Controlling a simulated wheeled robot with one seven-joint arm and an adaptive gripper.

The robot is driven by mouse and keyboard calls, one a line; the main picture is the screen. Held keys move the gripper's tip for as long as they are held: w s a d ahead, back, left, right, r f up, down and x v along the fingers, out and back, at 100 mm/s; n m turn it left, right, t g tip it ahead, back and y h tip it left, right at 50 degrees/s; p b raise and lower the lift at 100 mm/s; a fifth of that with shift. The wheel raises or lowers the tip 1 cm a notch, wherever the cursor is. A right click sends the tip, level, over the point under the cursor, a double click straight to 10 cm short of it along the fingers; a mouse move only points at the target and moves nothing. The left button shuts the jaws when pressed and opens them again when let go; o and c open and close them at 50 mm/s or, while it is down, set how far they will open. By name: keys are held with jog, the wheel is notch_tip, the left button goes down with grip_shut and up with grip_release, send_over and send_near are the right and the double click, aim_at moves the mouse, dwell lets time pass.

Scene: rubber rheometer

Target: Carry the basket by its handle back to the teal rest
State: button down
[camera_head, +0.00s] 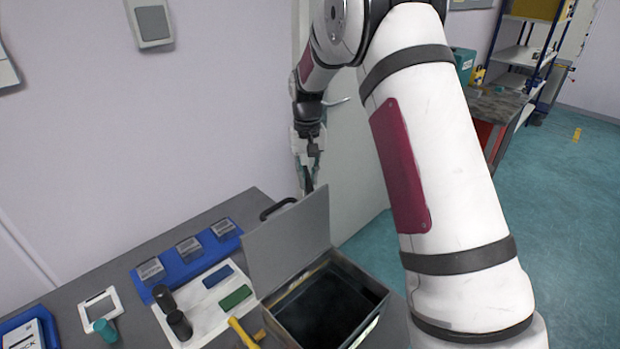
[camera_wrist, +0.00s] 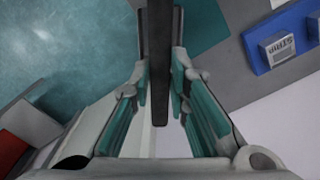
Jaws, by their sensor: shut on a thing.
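My gripper (camera_head: 309,178) hangs behind the raised lid of the open metal box, close to the wall. It is shut on a long dark bar, which looks like the basket's handle (camera_wrist: 160,70). In the wrist view the bar runs between the two teal-padded fingers of my gripper (camera_wrist: 162,95). I cannot make out the basket's body in either view. A flat teal patch (camera_wrist: 207,25), perhaps the teal rest, lies on the grey surface beyond the fingers in the wrist view. I cannot pick it out in the head view, where the lid may hide it.
The open box (camera_head: 328,302) has a dark interior, and its lid (camera_head: 290,240) stands up with a black handle. Left are a blue tray (camera_head: 206,258) with grey blocks, a white tray (camera_head: 207,312), dark cylinders and a teal cup (camera_head: 105,330). A yellow-handled tool (camera_head: 242,333) lies beside the box.

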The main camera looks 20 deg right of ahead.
jog(key=a+r+m+b, duration=0.3)
jog(key=a+r+m, duration=0.1)
jog(key=m, duration=0.7)
jog(key=shift+w+a+r+b, duration=0.15)
jog(key=shift+a+r+b, duration=0.25)
jog(key=shift+a, duration=0.45)
jog(key=shift+f+b, duration=0.35)
jog(key=shift+f, duration=3.1)
jog(key=c, duration=1.4)
grip_release()
jog(key=shift+c, duration=0.2)
